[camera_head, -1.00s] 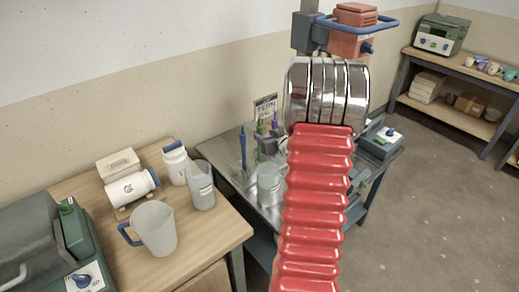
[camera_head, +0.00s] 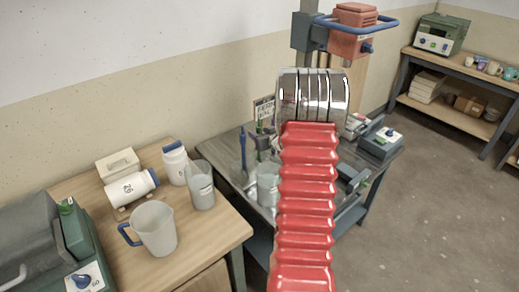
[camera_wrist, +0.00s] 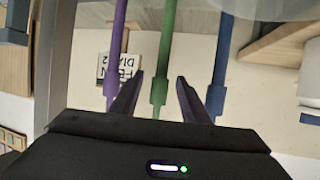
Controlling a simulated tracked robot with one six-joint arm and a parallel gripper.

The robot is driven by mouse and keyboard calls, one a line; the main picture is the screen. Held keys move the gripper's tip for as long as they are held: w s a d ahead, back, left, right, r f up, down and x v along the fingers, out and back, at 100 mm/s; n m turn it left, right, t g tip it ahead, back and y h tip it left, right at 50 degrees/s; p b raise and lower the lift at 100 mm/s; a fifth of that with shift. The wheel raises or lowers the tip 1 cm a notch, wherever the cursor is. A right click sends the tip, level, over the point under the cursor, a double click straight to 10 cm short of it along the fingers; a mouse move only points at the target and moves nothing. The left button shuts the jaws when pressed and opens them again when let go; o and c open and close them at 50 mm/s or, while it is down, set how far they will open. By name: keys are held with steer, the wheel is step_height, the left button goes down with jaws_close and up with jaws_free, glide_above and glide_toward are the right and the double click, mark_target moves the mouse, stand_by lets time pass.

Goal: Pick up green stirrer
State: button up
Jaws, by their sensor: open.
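The green stirrer (camera_wrist: 164,55) shows in the wrist view as an upright rod between my two dark fingers, with a gap on both sides. I cannot tell its exact depth between them. My gripper (camera_wrist: 160,80) is open and empty. A purple stirrer (camera_wrist: 116,45) is outside the left finger and a blue stirrer (camera_wrist: 222,60) is outside the right one. In the head view the blue stirrer (camera_head: 243,147) stands at the rack on the metal table, with the green stirrer (camera_head: 261,127) partly visible beside it. My red arm hides my gripper there.
Clear beakers stand on the metal table (camera_head: 222,150), one beaker (camera_head: 268,184) close to my arm. A sign (camera_wrist: 113,68) is behind the stirrers.

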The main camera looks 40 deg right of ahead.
steer(key=shift+w+d+f, duration=0.15)
steer(key=shift+w+f, duration=0.05)
steer(key=shift+w, duration=0.25)
jaws_close()
stand_by(0.6)
